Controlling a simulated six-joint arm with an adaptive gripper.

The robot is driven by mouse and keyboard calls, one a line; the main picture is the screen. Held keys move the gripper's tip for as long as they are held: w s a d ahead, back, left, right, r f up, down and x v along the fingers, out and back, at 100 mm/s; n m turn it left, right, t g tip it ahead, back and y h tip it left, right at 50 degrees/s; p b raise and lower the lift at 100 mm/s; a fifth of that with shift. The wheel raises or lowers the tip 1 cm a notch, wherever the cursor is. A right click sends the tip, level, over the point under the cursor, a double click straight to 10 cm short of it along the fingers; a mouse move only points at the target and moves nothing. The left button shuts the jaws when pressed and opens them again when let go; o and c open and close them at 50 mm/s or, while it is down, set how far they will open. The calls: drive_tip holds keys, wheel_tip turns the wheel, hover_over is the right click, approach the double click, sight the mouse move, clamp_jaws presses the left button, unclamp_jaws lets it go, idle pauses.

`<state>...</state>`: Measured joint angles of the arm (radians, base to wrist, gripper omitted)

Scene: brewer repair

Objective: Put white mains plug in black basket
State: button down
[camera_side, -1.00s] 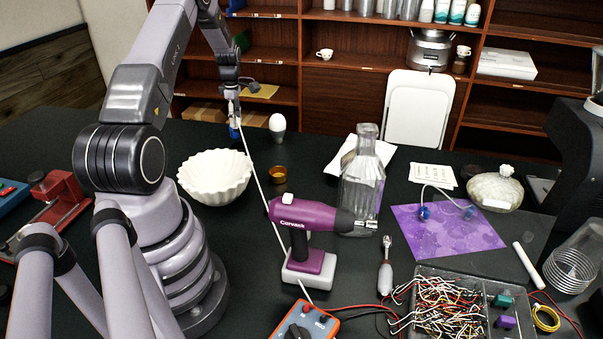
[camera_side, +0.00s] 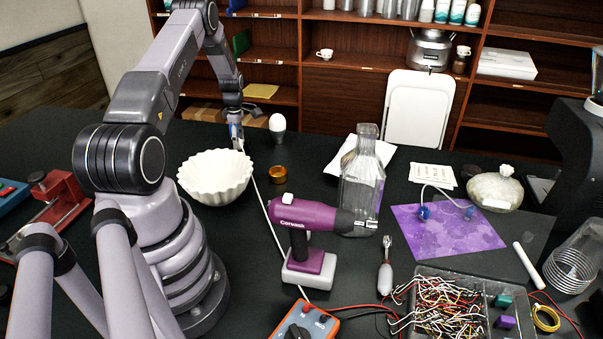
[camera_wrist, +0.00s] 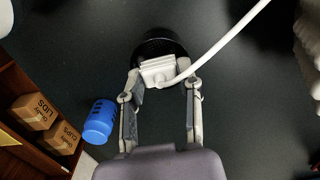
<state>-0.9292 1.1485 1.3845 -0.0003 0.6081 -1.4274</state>
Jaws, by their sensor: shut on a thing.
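The white mains plug (camera_wrist: 156,70) is between the two fingertips of my gripper (camera_wrist: 160,76) in the wrist view, and the gripper is shut on it. Its white cable (camera_wrist: 230,36) runs off to the upper right. The round black basket (camera_wrist: 158,42) is just beyond the plug, and the plug covers its near part. I cannot tell whether the plug is above the rim or inside it. In the side view my gripper (camera_side: 236,135) is low over the table behind the white bowl. There the basket cannot be made out against the dark table, and the plug is too small to tell.
A blue cup-like thing (camera_wrist: 100,122) stands left of my gripper in the wrist view. The white fluted bowl (camera_side: 215,178), a white egg-shaped thing (camera_side: 277,124) and a small amber dish (camera_side: 278,174) are nearby. The cable (camera_side: 268,218) passes the purple drill (camera_side: 305,225).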

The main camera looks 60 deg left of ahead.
drive_tip(key=c, duration=0.7)
unclamp_jaws()
drive_tip(key=shift+o, duration=0.2)
wheel_tip(320, 180, up, 7)
drive_tip(key=shift+r, duration=0.1)
